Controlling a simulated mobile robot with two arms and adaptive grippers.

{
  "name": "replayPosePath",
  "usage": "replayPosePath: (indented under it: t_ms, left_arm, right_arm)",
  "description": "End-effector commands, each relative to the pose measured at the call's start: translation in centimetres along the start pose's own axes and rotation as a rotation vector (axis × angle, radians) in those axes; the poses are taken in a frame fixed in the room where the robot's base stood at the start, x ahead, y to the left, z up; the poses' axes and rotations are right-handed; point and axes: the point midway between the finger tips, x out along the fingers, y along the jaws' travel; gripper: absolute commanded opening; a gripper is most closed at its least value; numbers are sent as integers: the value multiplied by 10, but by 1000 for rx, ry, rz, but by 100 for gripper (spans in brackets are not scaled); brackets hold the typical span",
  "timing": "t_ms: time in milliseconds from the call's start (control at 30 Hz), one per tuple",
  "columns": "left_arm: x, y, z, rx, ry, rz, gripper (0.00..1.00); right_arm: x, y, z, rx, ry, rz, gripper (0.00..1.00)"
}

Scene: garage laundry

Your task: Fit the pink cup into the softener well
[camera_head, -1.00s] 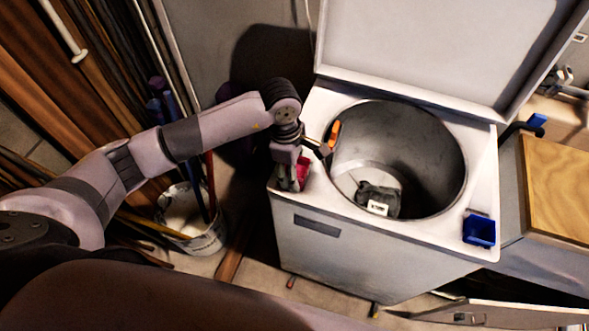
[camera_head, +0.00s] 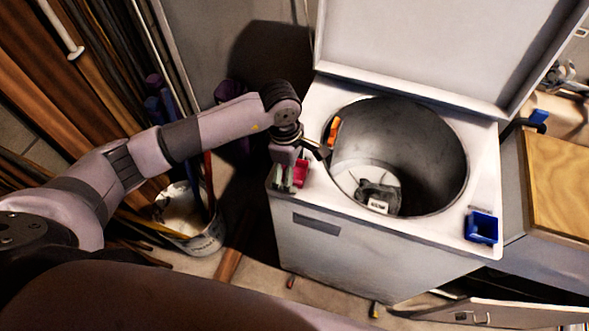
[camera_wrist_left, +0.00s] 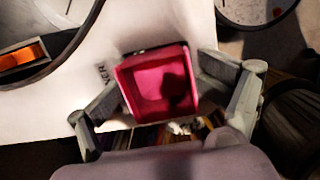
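The pink cup (camera_head: 301,173) is at the front left corner of the washer's white top. In the left wrist view the cup (camera_wrist_left: 158,85) shows its open square mouth, with a dark shadow inside. My left gripper (camera_head: 290,178) is over that corner, and in the wrist view its fingers (camera_wrist_left: 160,82) lie against two opposite sides of the cup. A dark edge shows just behind the cup, beside printed letters ending in "NER". The softener well is mostly hidden by the cup, and I cannot tell how deep the cup sits. My right gripper is not in view.
The open drum (camera_head: 420,150) is right of my gripper, with an orange piece (camera_head: 333,131) on its wall and a dark item (camera_head: 378,195) inside. A blue cup (camera_head: 481,228) is at the front right corner. The raised lid (camera_head: 420,50) stands behind. A bucket (camera_head: 205,238) stands left.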

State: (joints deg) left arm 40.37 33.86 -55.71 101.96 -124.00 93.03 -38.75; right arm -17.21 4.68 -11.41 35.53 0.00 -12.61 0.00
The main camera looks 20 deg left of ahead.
Motion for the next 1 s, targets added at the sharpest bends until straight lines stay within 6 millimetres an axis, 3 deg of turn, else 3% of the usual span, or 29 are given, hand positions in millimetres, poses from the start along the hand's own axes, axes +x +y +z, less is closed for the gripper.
replayPosePath:
  t_ms: [267,700,1000]
  left_arm:
    - [-8,1,0,0,0,2,80]
    - [-94,1,0,2,1,5,80]
    - [-121,0,1,0,0,2,80]
  right_arm:
    - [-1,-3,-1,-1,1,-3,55]
    - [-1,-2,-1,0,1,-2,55]
    - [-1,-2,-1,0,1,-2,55]
